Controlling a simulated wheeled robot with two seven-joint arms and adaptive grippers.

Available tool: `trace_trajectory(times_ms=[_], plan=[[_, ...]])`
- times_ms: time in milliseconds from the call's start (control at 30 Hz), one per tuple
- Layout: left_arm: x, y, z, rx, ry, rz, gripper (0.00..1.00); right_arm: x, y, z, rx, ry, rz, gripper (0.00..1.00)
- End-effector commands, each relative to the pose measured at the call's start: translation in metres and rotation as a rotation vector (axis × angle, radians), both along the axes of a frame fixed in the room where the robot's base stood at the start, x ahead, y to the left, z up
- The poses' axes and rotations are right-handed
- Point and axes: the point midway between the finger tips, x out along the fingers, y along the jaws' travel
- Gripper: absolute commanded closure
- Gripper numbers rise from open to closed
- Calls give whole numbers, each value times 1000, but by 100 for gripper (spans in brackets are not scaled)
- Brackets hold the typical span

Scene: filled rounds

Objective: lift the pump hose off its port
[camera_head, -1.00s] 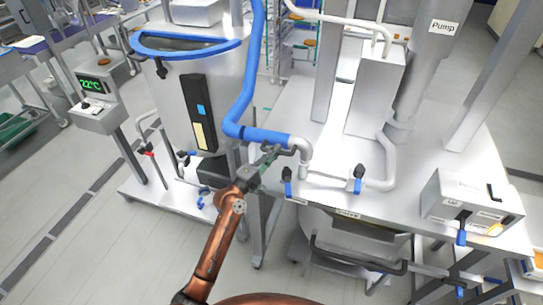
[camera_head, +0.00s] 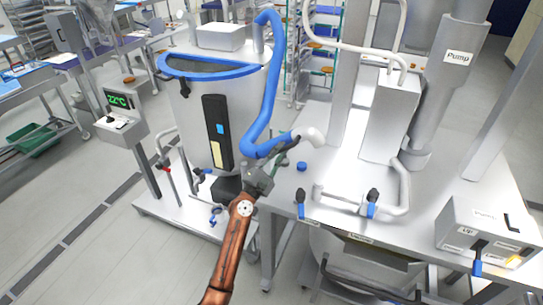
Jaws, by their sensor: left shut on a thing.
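The pump hose (camera_head: 265,100) is a thick blue tube with a white elbow (camera_head: 311,136) at its end. It hangs down from the top of the big steel tank (camera_head: 190,120) and bends right. My left gripper (camera_head: 284,144) is shut on the hose just behind the elbow. The elbow is held above the steel table, apart from the white port pipe (camera_head: 318,192), whose open end stands below it. The gripper partly hides the hose there. My right gripper is not in view.
A small blue knob (camera_head: 301,166) sits on the table close by. Two blue-handled valves (camera_head: 300,204) stand along the white piping. The pump (camera_head: 445,85) and a switch box (camera_head: 490,235) are to the right. A temperature display (camera_head: 119,101) stands left.

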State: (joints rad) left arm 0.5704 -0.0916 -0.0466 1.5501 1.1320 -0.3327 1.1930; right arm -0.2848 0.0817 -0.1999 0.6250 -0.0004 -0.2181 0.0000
Motion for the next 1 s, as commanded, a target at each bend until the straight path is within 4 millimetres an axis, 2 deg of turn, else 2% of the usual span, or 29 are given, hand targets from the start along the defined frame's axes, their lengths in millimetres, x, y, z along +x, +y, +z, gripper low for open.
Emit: trace_trajectory(times_ms=[33, 267, 633, 667, 700, 900, 1000], plan=[[1, 0, 8, -19, -2, -1, 100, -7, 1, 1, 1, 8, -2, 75], [2, -1, 11, -53, 11, -7, 100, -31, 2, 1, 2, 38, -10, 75], [2, -1, 11, -54, 12, -7, 100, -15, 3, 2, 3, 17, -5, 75], [2, -1, 11, -54, 12, -7, 87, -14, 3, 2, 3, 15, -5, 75], [2, -1, 11, -54, 12, -7, 84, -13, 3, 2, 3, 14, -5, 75], [2, -1, 9, -52, 15, -8, 71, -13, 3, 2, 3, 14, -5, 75], [2, -1, 8, -51, 16, -7, 70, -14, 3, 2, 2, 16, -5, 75]])
